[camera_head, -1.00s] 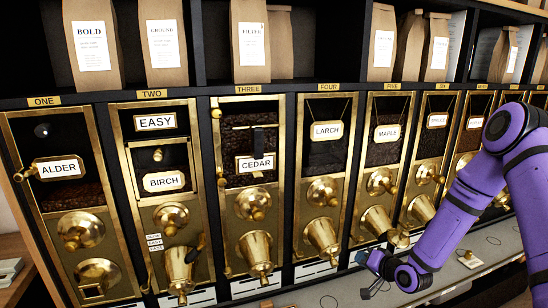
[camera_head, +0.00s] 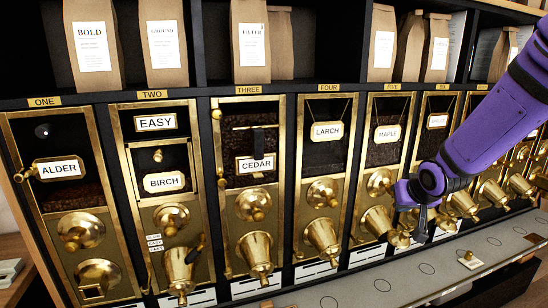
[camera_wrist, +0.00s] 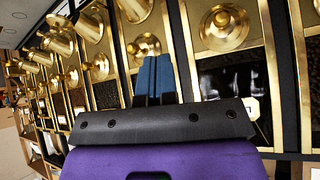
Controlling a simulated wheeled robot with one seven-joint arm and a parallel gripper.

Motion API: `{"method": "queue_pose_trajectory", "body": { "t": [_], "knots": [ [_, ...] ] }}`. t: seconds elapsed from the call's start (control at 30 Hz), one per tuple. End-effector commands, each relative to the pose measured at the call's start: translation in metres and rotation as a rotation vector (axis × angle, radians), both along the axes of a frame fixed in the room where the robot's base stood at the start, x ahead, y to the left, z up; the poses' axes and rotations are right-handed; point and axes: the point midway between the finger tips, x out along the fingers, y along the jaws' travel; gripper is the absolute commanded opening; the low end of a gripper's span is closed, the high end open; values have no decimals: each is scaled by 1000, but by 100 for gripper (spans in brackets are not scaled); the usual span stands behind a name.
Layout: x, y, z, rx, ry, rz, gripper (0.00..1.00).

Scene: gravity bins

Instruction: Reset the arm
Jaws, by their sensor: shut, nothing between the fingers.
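My purple arm (camera_head: 500,110) reaches in from the upper right in the head view. My gripper (camera_head: 421,236) is at its lower end, in front of the brass bins near the bin labelled MAPLE (camera_head: 388,133), pointing down. In the wrist view the blue fingers of my gripper (camera_wrist: 154,78) lie side by side, shut, with nothing seen between them. Brass fronts and spouts of the bins show behind the fingers there. Whether the gripper touches any bin cannot be told.
Brass-framed bins stand in a row, including ALDER (camera_head: 60,169), BIRCH (camera_head: 164,182), CEDAR (camera_head: 256,164) and LARCH (camera_head: 327,130). A grey counter (camera_head: 350,291) with round marks runs below, with a small brass object (camera_head: 469,260) on it. Paper bags (camera_head: 250,40) stand on the shelf above.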

Motion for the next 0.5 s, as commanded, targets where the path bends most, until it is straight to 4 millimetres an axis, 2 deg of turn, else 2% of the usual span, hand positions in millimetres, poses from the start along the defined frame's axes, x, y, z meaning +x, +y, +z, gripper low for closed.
{"method": "queue_pose_trajectory", "body": {
  "t": [0.03, 0.2, 0.5],
  "knots": [
    [-10, 0, 15, -20, 2, -6, 0],
    [-48, -1, 53, -74, 41, -26, 0],
    [-128, 3, 108, -114, 112, -45, 0]
  ]
}}
